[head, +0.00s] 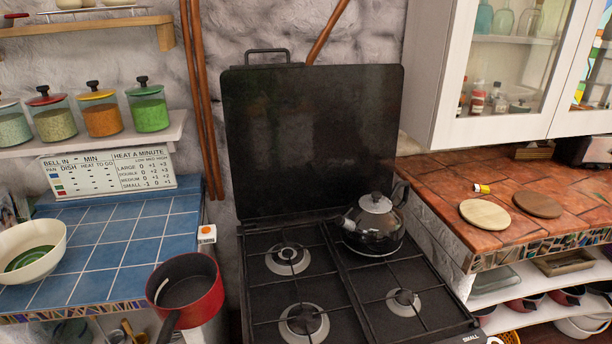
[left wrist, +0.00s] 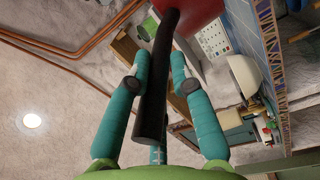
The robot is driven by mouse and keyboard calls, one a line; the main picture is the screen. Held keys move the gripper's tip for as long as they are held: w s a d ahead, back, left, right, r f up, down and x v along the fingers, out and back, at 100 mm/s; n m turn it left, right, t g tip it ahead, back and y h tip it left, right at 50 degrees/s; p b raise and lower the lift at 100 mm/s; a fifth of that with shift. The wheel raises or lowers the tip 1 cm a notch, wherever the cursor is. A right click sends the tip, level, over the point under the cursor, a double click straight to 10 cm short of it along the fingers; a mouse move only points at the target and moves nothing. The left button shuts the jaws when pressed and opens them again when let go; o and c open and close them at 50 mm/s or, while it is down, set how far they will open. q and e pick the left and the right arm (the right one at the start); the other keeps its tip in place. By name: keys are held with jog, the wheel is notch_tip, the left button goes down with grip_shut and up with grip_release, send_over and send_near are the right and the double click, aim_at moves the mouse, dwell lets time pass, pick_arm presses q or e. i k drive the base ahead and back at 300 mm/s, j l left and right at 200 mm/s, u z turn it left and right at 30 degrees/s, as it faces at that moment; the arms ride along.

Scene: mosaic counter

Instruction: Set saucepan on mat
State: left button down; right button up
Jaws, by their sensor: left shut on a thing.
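The red saucepan (head: 205,302) with a dark inside shows at the lower left of the head view, between the blue tiled counter and the stove. It looks roughly level and empty, and its dark handle points down toward me. In the left wrist view, my left gripper (left wrist: 161,62) is shut on the black handle (left wrist: 152,118), with teal fingers on both sides. Part of the red pan (left wrist: 192,14) shows at the top. A pale round mat-like disc (head: 485,215) and a darker brown one (head: 537,205) lie on the right counter. My right gripper is not in view.
The black stove (head: 345,290) stands in the middle, with a dark kettle (head: 374,225) on its back right burner. A cream bowl (head: 45,240) sits on the blue counter (head: 120,250). The terracotta counter (head: 450,180) has a small yellow-and-white item (head: 482,188) near the discs.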

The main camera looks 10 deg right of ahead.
aim_at(541, 214)
jog(key=i+l, duration=0.1)
jog(key=l, duration=0.4)
jog(key=l+z, duration=0.1)
jog(key=l, duration=0.45)
jog(key=i+l, duration=0.15)
jog(key=l, duration=0.35)
jog(key=i+l+z, duration=0.15)
jog(key=l, duration=0.35)
jog(key=i+l, duration=0.1)
jog(key=l, duration=0.4)
jog(key=i+l+z, duration=0.1)
jog(key=l, duration=0.4)
jog(key=i+l, duration=0.15)
jog(key=l, duration=0.3)
jog(key=i+l+z, duration=0.1)
jog(key=l, duration=0.4)
